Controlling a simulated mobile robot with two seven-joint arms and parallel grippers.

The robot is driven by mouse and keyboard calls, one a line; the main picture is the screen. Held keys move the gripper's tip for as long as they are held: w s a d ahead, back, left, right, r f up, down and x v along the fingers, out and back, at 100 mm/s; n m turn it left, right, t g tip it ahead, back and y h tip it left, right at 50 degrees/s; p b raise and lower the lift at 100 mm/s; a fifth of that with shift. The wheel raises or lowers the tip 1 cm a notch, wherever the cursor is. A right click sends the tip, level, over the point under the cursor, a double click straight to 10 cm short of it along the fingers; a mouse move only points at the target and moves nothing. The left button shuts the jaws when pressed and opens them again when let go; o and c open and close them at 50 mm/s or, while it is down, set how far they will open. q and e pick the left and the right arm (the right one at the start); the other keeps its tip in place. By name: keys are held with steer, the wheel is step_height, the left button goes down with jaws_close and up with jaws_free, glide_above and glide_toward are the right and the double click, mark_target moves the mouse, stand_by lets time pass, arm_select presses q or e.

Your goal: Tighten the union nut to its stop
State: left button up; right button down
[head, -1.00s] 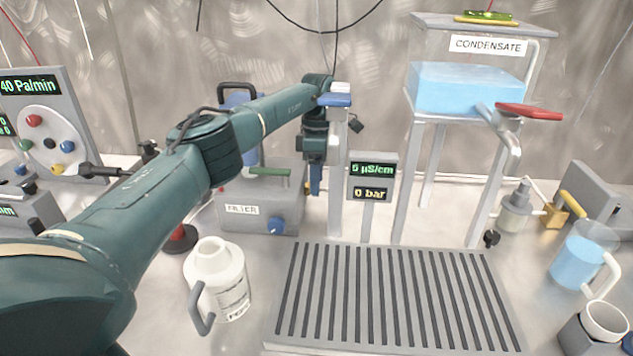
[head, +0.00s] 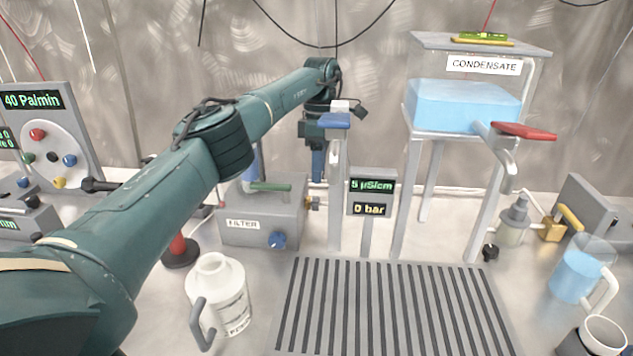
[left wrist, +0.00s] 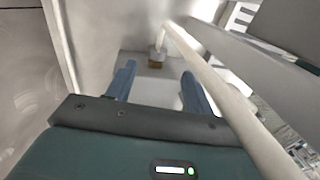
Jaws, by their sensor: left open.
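A small brass and grey fitting, which looks like the union nut (head: 313,204), is on the right side of the grey filter box (head: 262,215). My left gripper (head: 318,180) is above and behind it in the head view, its blue fingers pointing down, apart from the fitting. In the left wrist view the fingers of my left gripper (left wrist: 157,75) are spread and empty. A brass-coloured end on a grey fitting (left wrist: 156,62) shows beyond, between the fingertips. The nut's thread and stop are too small to make out. My right gripper is not in view.
A post with a blue handle (head: 333,122) stands just beside the left gripper. A display reading 0 bar (head: 371,195), the condensate tank (head: 465,108) and a slotted grate (head: 395,310) are to the right. A white jug (head: 218,290) stands front left. A pale pipe (left wrist: 225,95) crosses near the right finger.

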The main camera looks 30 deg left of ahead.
mark_target(316, 198)
arm_select(q)
steer(key=s+d+r+t+y+b, duration=0.1)
steer(key=s+r+t+y, duration=0.15)
steer(key=r, duration=0.25)
steer(key=shift+t+h, duration=0.25)
steer(key=shift+h, duration=0.2)
steer(key=f, duration=0.8)
steer(key=w+f, duration=0.1)
steer(key=f, duration=0.4)
steer(key=shift+a+f+b, duration=0.1)
steer(key=shift+a+b, duration=0.3)
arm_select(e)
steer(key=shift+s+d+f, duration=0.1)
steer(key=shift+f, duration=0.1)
